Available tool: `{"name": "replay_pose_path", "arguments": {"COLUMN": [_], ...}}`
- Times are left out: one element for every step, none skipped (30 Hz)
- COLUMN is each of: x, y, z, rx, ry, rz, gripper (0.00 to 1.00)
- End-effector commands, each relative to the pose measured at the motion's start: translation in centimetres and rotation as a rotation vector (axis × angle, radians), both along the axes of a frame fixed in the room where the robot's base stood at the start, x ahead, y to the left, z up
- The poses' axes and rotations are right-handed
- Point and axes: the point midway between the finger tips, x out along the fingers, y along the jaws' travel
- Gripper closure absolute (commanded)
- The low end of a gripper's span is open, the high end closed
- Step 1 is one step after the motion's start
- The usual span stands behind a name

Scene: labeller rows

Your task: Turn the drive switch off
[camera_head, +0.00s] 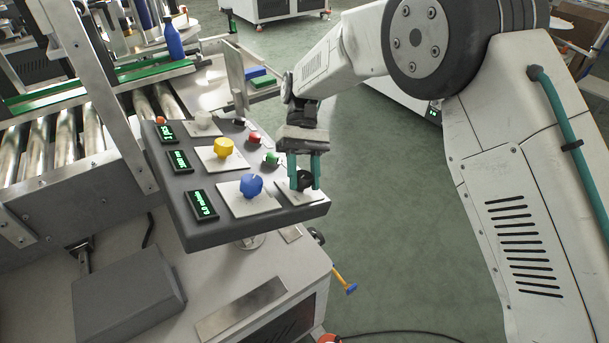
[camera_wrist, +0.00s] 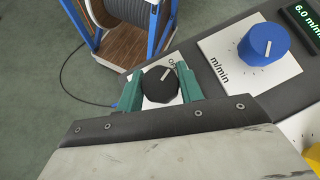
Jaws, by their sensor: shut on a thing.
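The drive switch is a black knob (camera_head: 305,180) on a white plate at the near right corner of the sloping grey control panel (camera_head: 225,232). In the wrist view the black knob (camera_wrist: 160,88) has a white pointer line slanting to the upper right, towards a small label beginning with "O"; the rest of the label is not readable. My gripper (camera_head: 304,186) has its teal fingers down on both sides of the knob, shut on it. The fingers also show in the wrist view (camera_wrist: 160,80), one on each side of the knob.
A blue knob (camera_head: 251,186) stands close beside the switch, with a yellow knob (camera_head: 223,147) and a white knob (camera_head: 203,120) farther back. Red (camera_head: 254,138) and green (camera_head: 271,158) buttons lie near my gripper. Green displays line the panel's left. Open floor lies right of the panel.

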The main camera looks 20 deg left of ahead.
Motion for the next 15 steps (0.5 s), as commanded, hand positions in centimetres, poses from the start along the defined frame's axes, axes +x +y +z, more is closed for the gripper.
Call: {"name": "replay_pose_path", "arguments": {"x": [-0.02, -0.01, 0.0, 0.01, 0.01, 0.0, 0.0, 0.0, -0.01, 0.0, 0.02, 0.02, 0.02, 0.02, 0.02], "y": [0.1, 0.1, 0.08, 0.08, 0.07, 0.09, 0.08, 0.08, 0.09, 0.07, 0.06, 0.05, 0.05, 0.04, 0.03], "z": [0.12, 0.11, 0.11, 0.1, 0.09, 0.09, 0.08, 0.07, 0.07, 0.07, 0.07, 0.07, 0.07, 0.08, 0.08], "rx": [0.01, 0.017, 0.024, 0.03, 0.033, 0.042, 0.045, 0.049, 0.055, 0.058, 0.061, 0.065, 0.067, 0.07, 0.072], "ry": [-0.011, -0.015, -0.022, -0.026, -0.031, -0.036, -0.041, -0.044, -0.048, -0.051, -0.054, -0.056, -0.059, -0.06, -0.062], "rz": [0.035, 0.057, 0.083, 0.102, 0.121, 0.143, 0.159, 0.174, 0.191, 0.204, 0.215, 0.228, 0.237, 0.245, 0.255], "gripper": [0.86, 0.86, 0.86, 0.86, 0.86, 0.86, 0.86, 0.86, 0.86, 0.86, 0.86, 0.86, 0.86, 0.86, 0.86]}}
